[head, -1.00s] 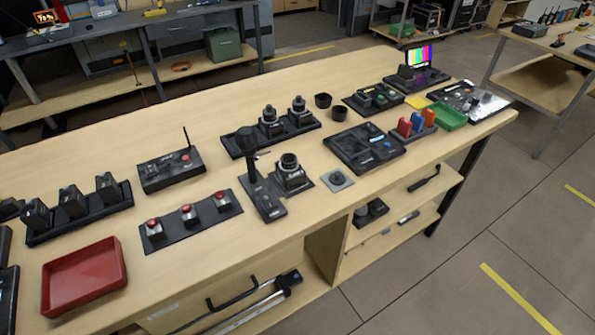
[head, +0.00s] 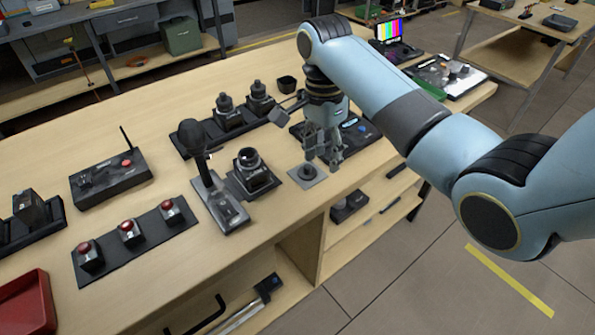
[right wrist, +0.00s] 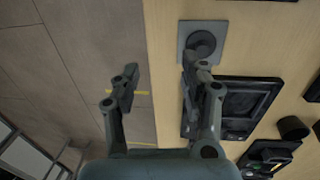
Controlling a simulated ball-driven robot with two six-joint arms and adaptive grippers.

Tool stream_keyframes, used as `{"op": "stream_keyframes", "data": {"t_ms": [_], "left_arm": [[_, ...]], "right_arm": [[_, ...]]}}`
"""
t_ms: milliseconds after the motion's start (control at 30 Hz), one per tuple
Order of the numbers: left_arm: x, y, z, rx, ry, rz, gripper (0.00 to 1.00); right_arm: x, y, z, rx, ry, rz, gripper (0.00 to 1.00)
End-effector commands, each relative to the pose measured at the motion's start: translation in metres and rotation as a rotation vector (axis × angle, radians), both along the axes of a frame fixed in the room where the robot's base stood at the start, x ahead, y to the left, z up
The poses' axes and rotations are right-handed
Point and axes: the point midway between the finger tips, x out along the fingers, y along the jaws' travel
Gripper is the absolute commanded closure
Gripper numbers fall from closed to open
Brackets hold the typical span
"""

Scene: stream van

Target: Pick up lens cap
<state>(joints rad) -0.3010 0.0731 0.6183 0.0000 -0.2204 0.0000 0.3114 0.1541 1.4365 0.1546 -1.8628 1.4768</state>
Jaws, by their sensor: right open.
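The lens cap (head: 307,171) looks like a small dark round disc. It lies on a grey square plate (head: 314,183) near the table's front edge, right of the camera in the head view. In the right wrist view the lens cap (right wrist: 200,43) is at the top, right of centre, on the plate (right wrist: 185,28). My right gripper (head: 325,163) points down just beside the cap, close to the table edge. In the right wrist view my right gripper (right wrist: 158,75) has its fingers wide apart with nothing between them; one fingertip overlaps the plate's near side. My left gripper is not in view.
A camera (head: 252,172) and a microphone on a stand (head: 205,170) stand left of the cap. A dark panel (head: 358,130) lies behind the gripper, partly hidden. A black cup (right wrist: 293,128) stands farther in. Floor lies beyond the table edge.

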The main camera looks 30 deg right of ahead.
Motion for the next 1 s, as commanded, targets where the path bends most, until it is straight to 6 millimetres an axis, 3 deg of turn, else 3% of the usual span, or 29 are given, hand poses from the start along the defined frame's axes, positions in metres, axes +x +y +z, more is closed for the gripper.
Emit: {"op": "stream_keyframes", "data": {"t_ms": [33,100,200,400,1000], "left_arm": [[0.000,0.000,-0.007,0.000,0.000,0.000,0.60],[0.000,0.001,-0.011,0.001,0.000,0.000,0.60],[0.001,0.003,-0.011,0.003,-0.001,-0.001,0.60],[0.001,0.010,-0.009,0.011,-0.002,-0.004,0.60],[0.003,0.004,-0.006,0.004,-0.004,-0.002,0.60]], "right_arm": [[0.019,-0.002,0.012,-0.003,-0.048,0.002,0.56],[0.038,-0.004,0.026,-0.007,-0.090,0.002,0.56],[0.048,-0.004,0.029,-0.007,-0.112,0.002,0.56],[0.049,-0.003,-0.003,-0.006,-0.112,0.003,0.56],[0.049,0.000,-0.071,-0.007,-0.114,0.004,0.56]]}}
